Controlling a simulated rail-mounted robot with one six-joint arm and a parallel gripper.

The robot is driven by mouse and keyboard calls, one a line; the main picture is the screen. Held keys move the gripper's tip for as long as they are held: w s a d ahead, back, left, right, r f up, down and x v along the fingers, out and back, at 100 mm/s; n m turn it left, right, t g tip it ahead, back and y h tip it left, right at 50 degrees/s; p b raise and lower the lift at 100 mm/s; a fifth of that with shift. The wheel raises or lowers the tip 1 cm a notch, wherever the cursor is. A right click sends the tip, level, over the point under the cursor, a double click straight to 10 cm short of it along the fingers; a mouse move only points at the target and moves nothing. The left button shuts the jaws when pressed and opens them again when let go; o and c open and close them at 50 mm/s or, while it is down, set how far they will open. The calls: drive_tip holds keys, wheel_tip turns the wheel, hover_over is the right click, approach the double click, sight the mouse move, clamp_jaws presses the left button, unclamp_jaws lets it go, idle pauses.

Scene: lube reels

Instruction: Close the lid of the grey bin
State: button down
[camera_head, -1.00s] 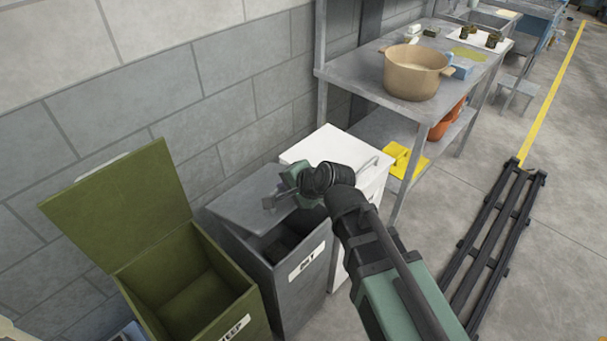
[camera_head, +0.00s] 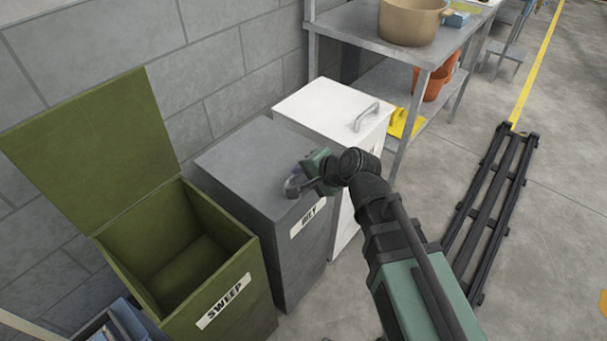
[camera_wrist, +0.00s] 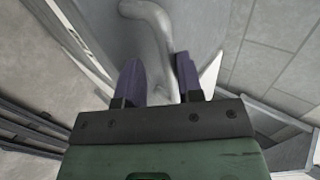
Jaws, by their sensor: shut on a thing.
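The grey bin (camera_head: 293,252) stands between the green bin and the white bin, with a label on its front. Its grey lid (camera_head: 240,160) lies flat over the top, and no opening shows. My gripper (camera_head: 297,181) is at the lid's front edge, by the curved grey handle (camera_head: 292,188). In the wrist view, the handle (camera_wrist: 158,35) runs down between the two dark fingers of my gripper (camera_wrist: 158,80), which are shut on it. The handle's lower end is partly hidden by the gripper body.
The green bin (camera_head: 235,275) at left, labelled SWEEP, has its lid (camera_head: 95,150) raised. The white bin (camera_head: 325,105) at right is closed. A metal shelf table (camera_head: 350,40) with a tan pot (camera_head: 408,22) stands behind. A black rack (camera_head: 495,205) lies on the floor at right.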

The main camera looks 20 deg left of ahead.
drive_tip(key=shift+s+d+f, duration=0.15)
drive_tip(key=shift+d+f, duration=0.05)
drive_tip(key=shift+f, duration=0.15)
drive_tip(key=c, duration=1.1)
unclamp_jaws()
